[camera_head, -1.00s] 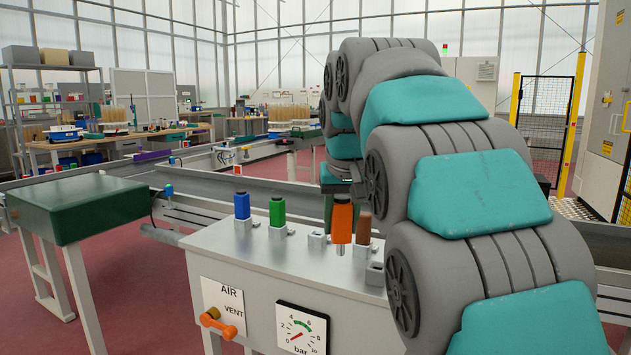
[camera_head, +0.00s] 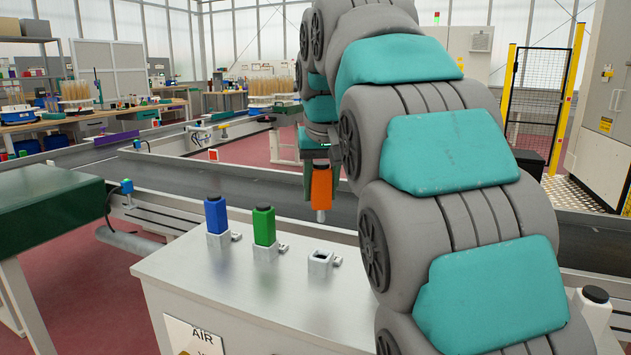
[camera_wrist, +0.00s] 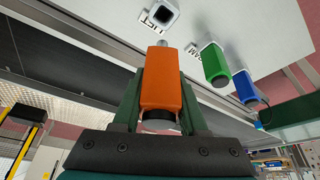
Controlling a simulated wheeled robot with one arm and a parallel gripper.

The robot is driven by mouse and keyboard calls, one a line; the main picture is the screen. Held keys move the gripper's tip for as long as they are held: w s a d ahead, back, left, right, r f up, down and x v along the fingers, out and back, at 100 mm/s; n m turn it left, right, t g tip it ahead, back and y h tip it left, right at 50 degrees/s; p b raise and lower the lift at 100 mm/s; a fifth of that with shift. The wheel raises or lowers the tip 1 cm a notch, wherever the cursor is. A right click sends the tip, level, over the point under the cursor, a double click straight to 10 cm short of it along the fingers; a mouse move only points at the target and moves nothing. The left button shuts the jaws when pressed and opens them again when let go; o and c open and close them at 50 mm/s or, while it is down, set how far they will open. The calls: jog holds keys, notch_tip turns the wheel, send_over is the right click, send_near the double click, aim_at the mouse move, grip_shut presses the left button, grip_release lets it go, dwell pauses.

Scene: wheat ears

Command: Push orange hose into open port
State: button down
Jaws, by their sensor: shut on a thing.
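The orange hose connector (camera_head: 321,187) hangs upright from my gripper (camera_head: 312,178), its metal tip pointing down. In the wrist view both green fingers of my gripper (camera_wrist: 160,85) are closed on the sides of the orange connector (camera_wrist: 161,80). The open port (camera_head: 320,260) is a small square grey socket on the metal bench top, empty. It also shows in the wrist view (camera_wrist: 161,14), beyond the connector's tip. In the head view the tip is above the port in the picture and apart from it.
Blue (camera_head: 216,216) and green (camera_head: 264,226) connectors stand in sockets left of the open port on the bench top (camera_head: 210,265). A whitish connector (camera_head: 594,312) with a black cap shows at the right, partly behind my arm. A conveyor runs behind the bench.

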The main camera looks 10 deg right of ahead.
jog(key=shift+s, duration=0.25)
jog(key=b, duration=0.3)
send_over(319, 249)
jog(key=s, duration=0.1)
jog(key=shift+s+f, duration=0.2)
jog(key=shift+f, duration=2.65)
jog(key=shift+f+b, duration=0.75)
jog(key=shift+f, duration=0.9)
jog(key=shift+f, duration=0.35)
jog(key=shift+f, duration=0.15)
jog(key=shift+c, duration=1.8)
grip_release()
